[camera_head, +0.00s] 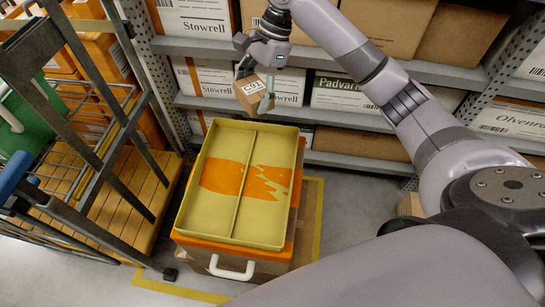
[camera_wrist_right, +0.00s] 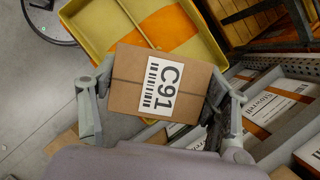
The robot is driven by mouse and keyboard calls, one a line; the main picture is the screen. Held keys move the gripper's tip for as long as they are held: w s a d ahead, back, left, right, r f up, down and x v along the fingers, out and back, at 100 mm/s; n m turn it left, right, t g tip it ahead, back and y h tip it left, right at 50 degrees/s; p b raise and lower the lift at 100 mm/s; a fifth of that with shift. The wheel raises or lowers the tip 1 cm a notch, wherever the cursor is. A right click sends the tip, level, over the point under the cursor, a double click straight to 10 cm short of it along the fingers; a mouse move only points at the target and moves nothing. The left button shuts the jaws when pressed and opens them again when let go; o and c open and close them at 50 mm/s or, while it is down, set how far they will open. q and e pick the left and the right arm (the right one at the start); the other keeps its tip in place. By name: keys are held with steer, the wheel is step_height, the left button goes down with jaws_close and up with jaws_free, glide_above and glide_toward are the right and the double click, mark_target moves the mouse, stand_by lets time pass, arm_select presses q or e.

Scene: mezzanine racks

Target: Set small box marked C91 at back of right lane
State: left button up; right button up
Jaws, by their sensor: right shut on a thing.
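The small brown box marked C91 (camera_head: 252,92) is held by my right gripper (camera_head: 255,86), which is shut on its two sides. In the right wrist view the box (camera_wrist_right: 165,85) sits between both fingers (camera_wrist_right: 160,110), its white C91 label with a barcode facing the camera. The yellow tray (camera_head: 190,205) lies below and in front of the box, with a divider (camera_head: 243,185) that parts it into a left and a right lane. Both lanes hold only an orange patch on the floor. The box is in the air behind the tray's far rim. My left gripper does not show.
At left stands a dark metal frame (camera_head: 75,70) beside a wooden slatted platform (camera_head: 140,187). Grey floor (camera_head: 345,215) is open to the right.

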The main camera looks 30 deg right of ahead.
steer(key=w+d+f+m+t+b, duration=0.3)
steer(key=d+f+m, duration=0.3)
steer(key=f+m, duration=0.2)
steer(key=h, duration=0.1)
glide_above(269, 150)
steer(key=s+d, duration=0.1)
step_height(269, 150, down, 5)
step_height(269, 150, down, 10)
steer(key=shift+d+r+b, duration=0.1)
steer(key=shift+b, duration=0.4)
steer(key=shift+f, duration=0.65)
step_height(269, 150, down, 4)
steer(key=shift+w+f+b, duration=0.1)
steer(key=shift+b, duration=0.25)
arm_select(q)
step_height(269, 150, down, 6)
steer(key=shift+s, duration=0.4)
arm_select(e)
steer(key=o, duration=0.9)
steer(key=shift+f, duration=0.1)
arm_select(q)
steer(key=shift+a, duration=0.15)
